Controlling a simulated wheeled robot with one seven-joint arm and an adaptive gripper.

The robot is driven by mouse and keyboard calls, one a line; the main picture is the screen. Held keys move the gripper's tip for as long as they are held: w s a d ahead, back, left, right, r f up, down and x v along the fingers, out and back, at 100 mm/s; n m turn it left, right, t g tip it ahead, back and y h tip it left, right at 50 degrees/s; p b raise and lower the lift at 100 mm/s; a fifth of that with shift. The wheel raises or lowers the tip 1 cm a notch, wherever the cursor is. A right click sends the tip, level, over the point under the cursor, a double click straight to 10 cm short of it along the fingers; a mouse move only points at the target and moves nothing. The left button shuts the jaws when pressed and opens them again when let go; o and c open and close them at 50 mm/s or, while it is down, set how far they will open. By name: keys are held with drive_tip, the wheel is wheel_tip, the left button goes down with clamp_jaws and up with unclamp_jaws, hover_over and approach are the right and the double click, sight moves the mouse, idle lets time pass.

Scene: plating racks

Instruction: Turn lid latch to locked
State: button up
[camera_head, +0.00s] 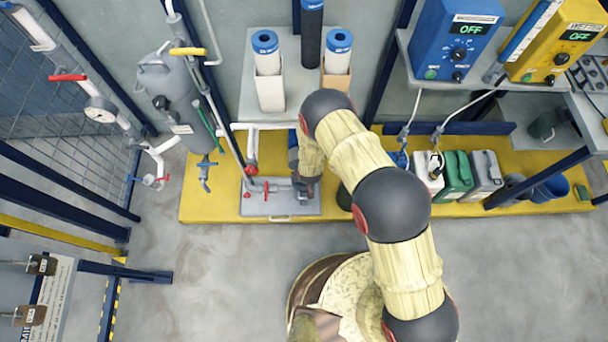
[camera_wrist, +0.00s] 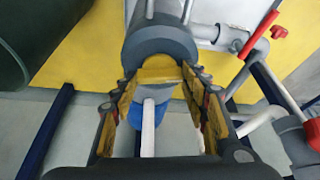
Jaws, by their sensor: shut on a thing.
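A yellow bar (camera_wrist: 160,72), which looks like the lid latch, lies across the near end of a dark grey cylinder (camera_wrist: 158,38) in the wrist view. My gripper (camera_wrist: 160,82) has its two fingers on either side of this bar and is shut on it. In the head view my gripper (camera_head: 304,182) reaches down over the right part of a grey base plate (camera_head: 280,209). There the gripper and wrist hide most of the cylinder and the bar. Whether the latch is locked cannot be told.
Red-handled valves (camera_head: 251,170) and white pipes stand just left of my gripper. A grey tank (camera_head: 178,95) hangs farther left. White, green and grey jugs (camera_head: 457,174) stand on the yellow platform (camera_head: 205,205) at the right.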

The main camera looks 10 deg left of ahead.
drive_tip(key=shift+m+h, duration=0.4)
drive_tip(key=shift+m, duration=0.7)
drive_tip(key=o, duration=1.2)
drive_tip(key=shift+c, duration=0.2)
drive_tip(key=a+v, duration=0.1)
drive_tip(key=v, duration=1.1)
drive_tip(key=shift+s+d, duration=0.2)
drive_tip(key=shift+d, duration=0.25)
drive_tip(key=shift+f, duration=0.1)
